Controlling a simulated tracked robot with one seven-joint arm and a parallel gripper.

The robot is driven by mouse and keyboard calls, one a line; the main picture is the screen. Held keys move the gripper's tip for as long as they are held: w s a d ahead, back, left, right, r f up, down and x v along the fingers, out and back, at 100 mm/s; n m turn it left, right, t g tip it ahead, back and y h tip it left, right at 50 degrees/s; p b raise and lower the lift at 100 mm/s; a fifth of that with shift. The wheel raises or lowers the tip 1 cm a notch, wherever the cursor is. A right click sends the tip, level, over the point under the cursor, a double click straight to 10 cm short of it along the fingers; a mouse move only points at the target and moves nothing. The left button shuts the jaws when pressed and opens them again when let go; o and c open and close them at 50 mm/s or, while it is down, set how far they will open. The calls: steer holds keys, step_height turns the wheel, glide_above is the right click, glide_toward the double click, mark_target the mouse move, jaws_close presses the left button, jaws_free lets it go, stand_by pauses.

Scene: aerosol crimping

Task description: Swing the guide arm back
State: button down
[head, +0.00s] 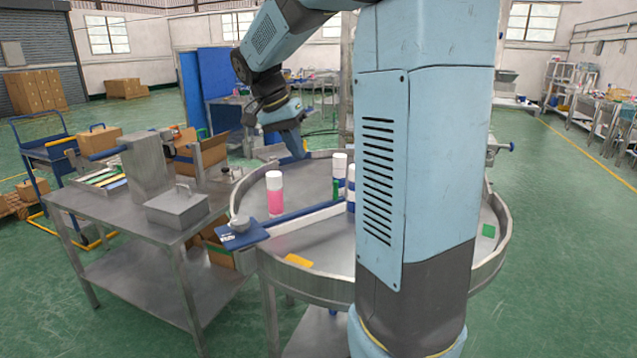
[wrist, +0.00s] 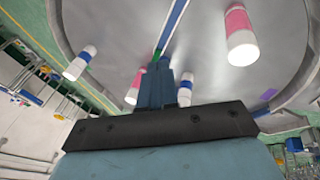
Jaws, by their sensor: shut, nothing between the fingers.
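The guide arm (head: 295,219) is a narrow bar with a blue edge lying across the round steel table, running from a blue plate with a grey knob (head: 240,222) at the left rim toward the cans. In the wrist view the guide arm (wrist: 173,22) shows as a blue-and-grey strip beyond the fingertips. My gripper (head: 303,152) is shut and empty, above the table's far left rim, apart from the guide arm in the head view. In the wrist view its fingers (wrist: 162,68) point toward the table. My arm column hides the guide arm's right part in the head view.
A pink-and-white can (head: 275,195) stands on the round table (head: 325,265) behind the guide arm. White cans with blue bands (head: 339,168) stand near the middle. A steel bench (head: 110,215) with a grey box (head: 177,207) stands left. Open floor lies right.

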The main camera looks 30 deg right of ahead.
steer(key=w+d+f+m+g+h, duration=0.2)
steer(key=w+d+f+m, duration=0.1)
steer(key=w, duration=0.6)
steer(key=shift+w+f+m+g, duration=0.35)
steer(key=shift+f+m+g, duration=0.05)
steer(key=shift+m, duration=0.5)
steer(key=s+d+f, duration=0.6)
steer(key=s+f, duration=0.1)
steer(key=f, duration=0.1)
steer(key=shift+d, duration=0.3)
